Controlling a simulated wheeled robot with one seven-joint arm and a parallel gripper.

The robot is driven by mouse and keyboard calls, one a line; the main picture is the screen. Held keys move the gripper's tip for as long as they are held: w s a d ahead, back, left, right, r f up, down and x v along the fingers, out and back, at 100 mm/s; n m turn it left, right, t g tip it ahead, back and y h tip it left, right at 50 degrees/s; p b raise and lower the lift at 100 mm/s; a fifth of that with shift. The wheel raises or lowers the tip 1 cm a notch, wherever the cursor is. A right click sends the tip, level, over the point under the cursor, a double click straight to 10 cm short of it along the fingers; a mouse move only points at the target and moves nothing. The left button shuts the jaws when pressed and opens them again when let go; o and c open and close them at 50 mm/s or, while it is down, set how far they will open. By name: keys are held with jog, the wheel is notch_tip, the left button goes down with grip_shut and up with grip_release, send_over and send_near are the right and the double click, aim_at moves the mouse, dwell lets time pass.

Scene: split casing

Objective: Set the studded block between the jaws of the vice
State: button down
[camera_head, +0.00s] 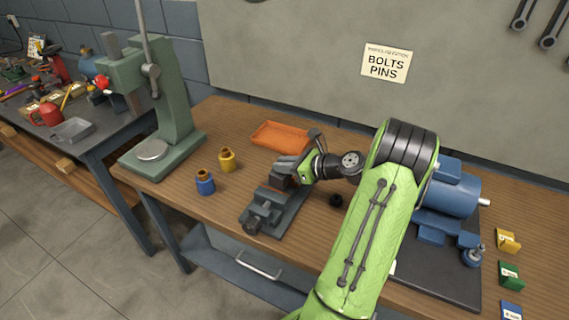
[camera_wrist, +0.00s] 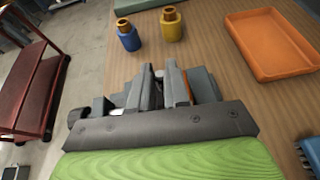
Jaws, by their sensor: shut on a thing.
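The grey vice (camera_head: 262,215) stands on the wooden bench, and parts of it show behind my gripper in the wrist view (camera_wrist: 101,106). My gripper (camera_head: 284,172) is low over the vice's far end, its fingers pointing down and left. In the wrist view the two grey fingers (camera_wrist: 160,88) are close together. A small brown-red piece, which I take for the studded block (camera_head: 279,182), shows at the fingertips and is held there. Its studs cannot be made out. The fingers hide most of it, and I cannot tell whether it touches the jaws.
A blue bottle (camera_head: 205,183) and a yellow bottle (camera_head: 227,160) stand left of the vice. An orange tray (camera_head: 284,135) lies behind. A green press (camera_head: 165,110) stands at the left end, and a blue motor (camera_head: 447,195) at right. A small black part (camera_head: 336,200) lies near my arm.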

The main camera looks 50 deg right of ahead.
jog(key=shift+f+b, duration=0.7)
jog(key=shift+f, duration=1)
dwell(1.1)
jog(key=c, duration=1)
grip_release()
jog(key=shift+f, duration=0.15)
notch_tip(320, 180, up, 8)
jog(key=p, duration=0.9)
jog(key=shift+r, duration=0.2)
jog(key=shift+f, duration=0.15)
